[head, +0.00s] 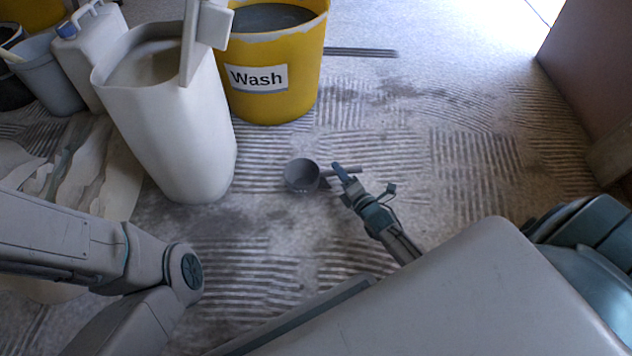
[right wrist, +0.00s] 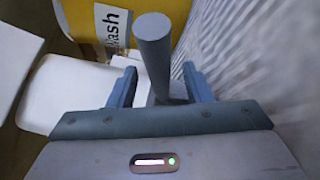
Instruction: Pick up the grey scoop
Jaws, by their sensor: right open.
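The grey scoop (head: 302,176) is low over the ridged floor in the middle of the head view, with its round cup to the left and its handle pointing right. My right gripper (head: 364,179) is open at the handle, and one finger covers part of it. In the right wrist view a grey rod, which looks like the scoop handle (right wrist: 153,50), stands between the two open fingers of my right gripper (right wrist: 159,80), with gaps at the sides. My left arm shows at the left of the head view, but its gripper is out of view.
A tall white container (head: 180,130) and a yellow bucket (head: 270,105) labelled "Wash" stand behind and left of the scoop. A white jug (head: 95,50) and a grey bucket (head: 48,75) are at the far left. Floor right of the scoop is clear.

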